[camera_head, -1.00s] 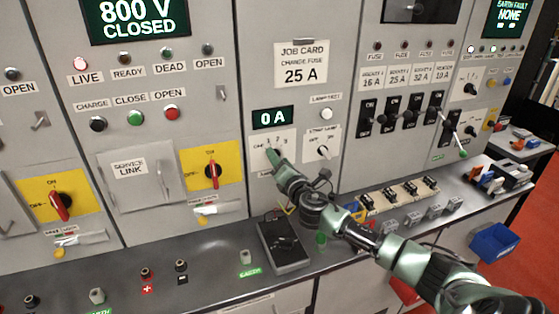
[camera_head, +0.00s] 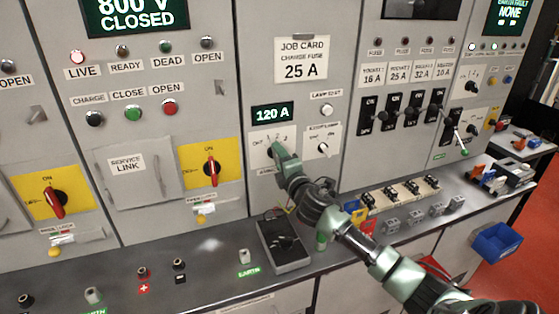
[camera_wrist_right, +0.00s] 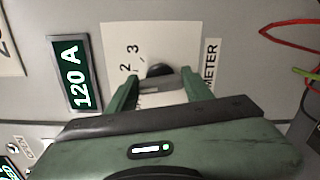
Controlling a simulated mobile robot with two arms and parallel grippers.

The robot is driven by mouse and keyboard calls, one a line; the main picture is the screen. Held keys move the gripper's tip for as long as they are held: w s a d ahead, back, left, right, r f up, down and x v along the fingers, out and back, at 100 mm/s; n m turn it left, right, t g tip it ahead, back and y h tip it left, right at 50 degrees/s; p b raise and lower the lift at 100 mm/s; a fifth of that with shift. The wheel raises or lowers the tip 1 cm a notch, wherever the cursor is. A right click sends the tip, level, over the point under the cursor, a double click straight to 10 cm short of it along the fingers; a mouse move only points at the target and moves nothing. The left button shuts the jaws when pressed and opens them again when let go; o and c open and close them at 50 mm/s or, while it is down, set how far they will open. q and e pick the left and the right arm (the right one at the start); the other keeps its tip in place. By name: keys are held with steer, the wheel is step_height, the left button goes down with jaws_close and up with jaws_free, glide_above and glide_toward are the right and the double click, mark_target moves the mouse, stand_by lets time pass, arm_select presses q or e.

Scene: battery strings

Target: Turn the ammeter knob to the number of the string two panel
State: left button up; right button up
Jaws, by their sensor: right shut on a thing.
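The ammeter knob (camera_wrist_right: 158,71) is a dark round knob on a white label plate (camera_wrist_right: 180,40) with numbers, of which 2 and 3 show in the right wrist view. My right gripper (camera_wrist_right: 155,85) is shut on the knob, one green finger on each side. In the head view the right gripper (camera_head: 277,150) covers most of the knob and part of its dial. The ammeter display (camera_head: 272,115) above it reads 120 A; it also shows in the right wrist view (camera_wrist_right: 70,73). The knob's pointer is hidden, so its exact setting cannot be told. My left gripper is not in view.
To the right of the ammeter are the lamp test button (camera_head: 327,110) and another small knob (camera_head: 322,147). Yellow-plated rotary switches (camera_head: 211,168) are to the left. A dark handheld meter (camera_head: 285,243) lies on the bench below my right arm. Fuses and a blue bin (camera_head: 497,241) are at right.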

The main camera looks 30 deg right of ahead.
steer(key=shift+f+m, duration=0.2)
steer(key=shift+m, duration=2.1)
steer(key=o, duration=1.4)
steer(key=shift+s+b, duration=0.1)
steer(key=shift+b, duration=0.2)
steer(key=b+v, duration=0.2)
steer(key=v, duration=0.5)
steer(key=shift+s, duration=0.35)
